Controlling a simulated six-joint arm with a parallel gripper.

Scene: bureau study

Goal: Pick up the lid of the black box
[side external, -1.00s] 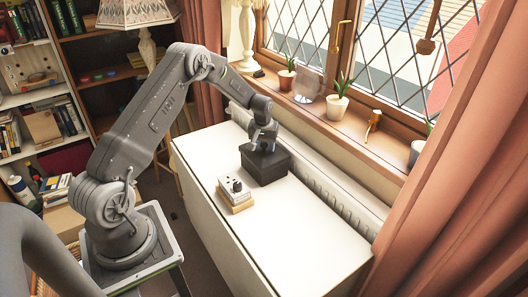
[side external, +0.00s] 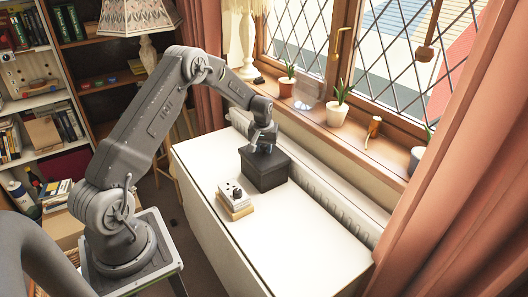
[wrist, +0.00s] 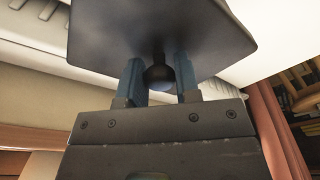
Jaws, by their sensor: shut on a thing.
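The black box (side external: 264,177) stands on the white table near the window side. Its dark lid (wrist: 165,28) fills the upper part of the wrist view and has a round dark knob (wrist: 158,77). My gripper (side external: 263,148) is above the box, pointing down at the lid. In the wrist view its two blue fingers (wrist: 159,80) are shut on the knob, one on each side. The side view shows no clear gap between lid and box, so I cannot tell whether the lid is raised. The inside of the box is hidden.
A small stack of books (side external: 236,205) with a white item on top lies in front of the box. The white table (side external: 292,238) is clear towards the front right. A radiator (side external: 325,190) and a windowsill with potted plants (side external: 338,110) run behind it.

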